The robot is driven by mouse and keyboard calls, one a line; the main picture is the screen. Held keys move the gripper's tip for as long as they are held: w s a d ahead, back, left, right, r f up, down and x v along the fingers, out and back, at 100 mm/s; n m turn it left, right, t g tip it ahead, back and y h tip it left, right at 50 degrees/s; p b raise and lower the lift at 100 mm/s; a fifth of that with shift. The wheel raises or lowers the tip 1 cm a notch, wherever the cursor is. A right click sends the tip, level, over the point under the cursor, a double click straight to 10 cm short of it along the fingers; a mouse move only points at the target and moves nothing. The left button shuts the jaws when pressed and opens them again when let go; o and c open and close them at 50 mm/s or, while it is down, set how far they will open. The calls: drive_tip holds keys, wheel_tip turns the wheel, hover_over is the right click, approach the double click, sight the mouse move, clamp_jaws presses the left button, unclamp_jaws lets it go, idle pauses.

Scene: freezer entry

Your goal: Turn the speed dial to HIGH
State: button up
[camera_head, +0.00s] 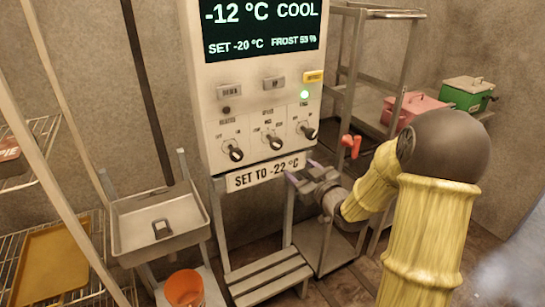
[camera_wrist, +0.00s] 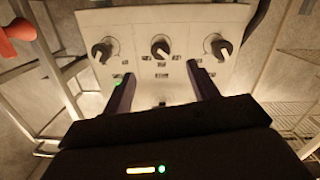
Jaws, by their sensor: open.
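The speed dial (camera_head: 273,142) is the middle of three black knobs on the white control box. Its label is small, and I cannot read its setting. In the wrist view the middle knob (camera_wrist: 160,46) lies beyond the gap between my fingertips. My gripper (camera_head: 303,173) is open and empty, below the dials near the "SET TO -22 °C" plate. In the wrist view my two dark fingers (camera_wrist: 161,74) are spread, with the panel face beyond them; contact cannot be told.
The other knobs, left (camera_head: 235,153) and right (camera_head: 307,131), flank the dial. A red handle (camera_head: 351,145) is to the right.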

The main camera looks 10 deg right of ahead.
sight(273, 141)
drive_tip(key=shift+w+d+r+t+y, duration=0.15)
drive_tip(key=shift+r+t+y, duration=0.05)
drive_tip(key=shift+t+y, duration=0.25)
drive_tip(key=p+x, duration=0.3)
drive_tip(key=x, duration=1.4)
drive_tip(key=shift+w+f, duration=0.15)
drive_tip(key=shift+w, duration=0.05)
drive_tip(key=c, duration=1)
